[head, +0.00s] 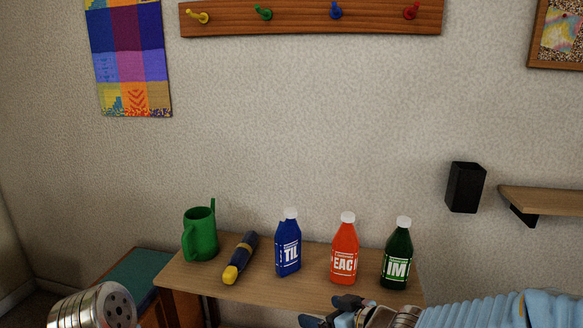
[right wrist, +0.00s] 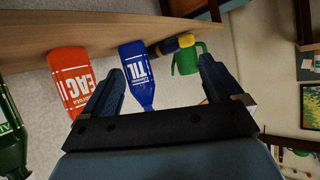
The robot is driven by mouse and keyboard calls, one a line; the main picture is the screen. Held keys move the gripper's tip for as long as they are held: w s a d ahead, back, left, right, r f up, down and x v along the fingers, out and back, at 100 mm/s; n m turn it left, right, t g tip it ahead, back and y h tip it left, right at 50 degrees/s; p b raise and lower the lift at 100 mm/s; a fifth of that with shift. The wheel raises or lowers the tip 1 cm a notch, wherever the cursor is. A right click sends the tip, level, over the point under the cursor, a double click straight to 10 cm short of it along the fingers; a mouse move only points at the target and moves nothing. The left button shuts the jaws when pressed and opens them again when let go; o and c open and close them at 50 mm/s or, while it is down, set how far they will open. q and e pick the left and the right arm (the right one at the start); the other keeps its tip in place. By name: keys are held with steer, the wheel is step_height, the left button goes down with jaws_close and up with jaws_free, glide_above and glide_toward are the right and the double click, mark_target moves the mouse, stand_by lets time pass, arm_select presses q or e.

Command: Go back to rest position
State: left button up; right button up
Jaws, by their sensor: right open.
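My right gripper (head: 330,311) is open in front of the table's front edge, below the orange bottle in the head view. Its two dark fingers stand apart with nothing gripped in the right wrist view (right wrist: 162,68). Beyond them, upside down in that view, are an orange bottle (right wrist: 68,80), a blue bottle (right wrist: 137,72) and a green watering can (right wrist: 188,62). My left gripper is not in view.
A wooden table (head: 235,285) bears a green can (head: 201,238), a blue and yellow torch-like tool (head: 241,258), and blue (head: 288,247), orange (head: 344,252) and green (head: 397,258) bottles. A black holder (head: 465,187) and shelf (head: 545,201) are right. A peg rail (head: 310,20) hangs above.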

steer(key=s+d+f+m+g+h, duration=0.1)
steer(key=s+f+m+g, duration=0.15)
steer(key=f, duration=0.85)
steer(key=s+d+f+m+g+h, duration=0.1)
steer(key=s+f+m+g+h, duration=0.15)
steer(key=f, duration=0.75)
steer(key=s+d+f+m+g, duration=0.1)
steer(key=s+f+m+g, duration=0.2)
steer(key=s+f, duration=1)
steer(key=shift+s+f+m+g, duration=0.15)
steer(key=shift+s+m+g, duration=0.2)
steer(key=shift+s, duration=0.7)
steer(key=shift+d, duration=0.1)
steer(key=shift+c, duration=0.2)
